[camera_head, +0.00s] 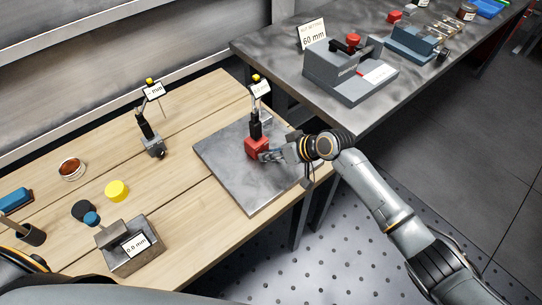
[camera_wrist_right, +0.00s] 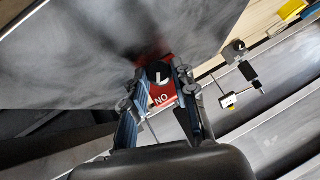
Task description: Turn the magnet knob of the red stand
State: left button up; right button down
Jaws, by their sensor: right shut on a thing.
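The red stand (camera_head: 256,147) is a small red block on a grey metal plate (camera_head: 240,192), with a black post and a dial gauge with a label above it. In the right wrist view the red stand (camera_wrist_right: 163,99) shows partly, with white letters "NO" on its face. Its round black magnet knob (camera_wrist_right: 159,73) has a white pointer mark. My right gripper (camera_head: 266,155) is at the right side of the stand. Its two fingers (camera_wrist_right: 160,76) are shut on the knob, one on each side. My left gripper is not in view.
A grey stand (camera_head: 154,147) with another gauge is on the wooden bench (camera_head: 190,204). A metal block labelled 0.0 mm (camera_head: 128,252), a yellow disc (camera_head: 117,190) and a reddish dish (camera_head: 72,168) are further left. A grey fixture (camera_head: 345,75) sits on the dark table (camera_head: 285,65).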

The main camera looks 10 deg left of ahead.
jog(key=c, duration=1.1)
grip_release()
jog(key=shift+o, duration=0.2)
jog(key=v, duration=1.2)
jog(key=shift+d+f, duration=0.15)
jog(key=shift+f, duration=0.1)
